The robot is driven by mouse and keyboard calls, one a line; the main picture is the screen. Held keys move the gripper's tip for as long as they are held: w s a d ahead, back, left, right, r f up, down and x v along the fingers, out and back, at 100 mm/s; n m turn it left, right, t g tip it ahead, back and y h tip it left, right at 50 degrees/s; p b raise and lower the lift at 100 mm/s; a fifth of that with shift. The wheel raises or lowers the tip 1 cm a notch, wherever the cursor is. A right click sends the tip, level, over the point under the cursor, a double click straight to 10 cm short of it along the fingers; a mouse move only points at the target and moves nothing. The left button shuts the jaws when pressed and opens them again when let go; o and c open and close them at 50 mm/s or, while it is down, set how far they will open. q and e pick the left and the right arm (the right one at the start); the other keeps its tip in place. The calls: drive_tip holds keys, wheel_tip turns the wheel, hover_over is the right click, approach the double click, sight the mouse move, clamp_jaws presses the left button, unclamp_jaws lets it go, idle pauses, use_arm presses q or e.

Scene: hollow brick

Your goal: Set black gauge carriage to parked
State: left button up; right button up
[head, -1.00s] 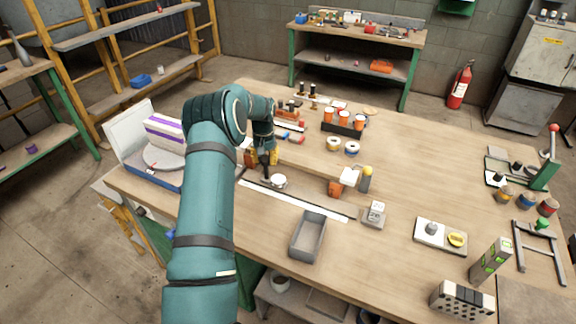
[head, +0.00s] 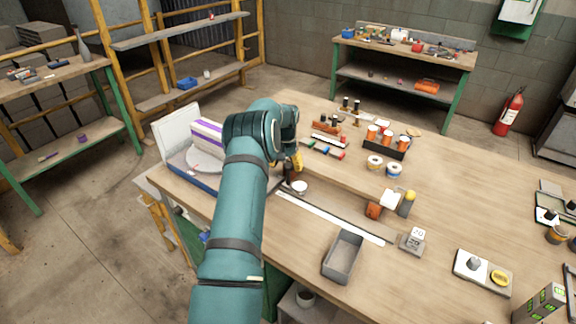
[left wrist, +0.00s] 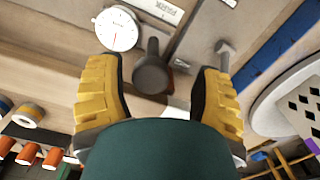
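The black gauge carriage's dark knob (head: 289,173) stands at the left end of a long rail on the bench. A round white dial gauge (head: 299,187) sits beside it. In the left wrist view the knob (left wrist: 152,74) is between my left gripper's yellow fingers (left wrist: 158,85), nearer the left-hand finger, with gaps visible on both sides. The dial (left wrist: 117,28) lies just beyond that finger. A white label (left wrist: 160,8), seemingly reading PARK, is at the top edge. In the head view my left gripper (head: 295,162) is partly hidden by its arm. My right gripper is not in view.
A white strip (head: 330,217) runs along the rail. A grey open bin (head: 343,257) stands in front of it. A white turntable (head: 205,160) is left of the arm. Orange-topped pots in a black tray (head: 384,148) stand behind. A bolt-like post (left wrist: 224,50) is near the right-hand finger.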

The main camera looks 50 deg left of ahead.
use_arm(q)
drive_tip(key=shift+w+d+r, duration=0.1)
drive_tip(key=shift+d+r, duration=0.05)
drive_tip(key=shift+r, duration=0.15)
wheel_tip(320, 180, up, 12)
drive_tip(key=shift+f, duration=0.2)
idle(0.7)
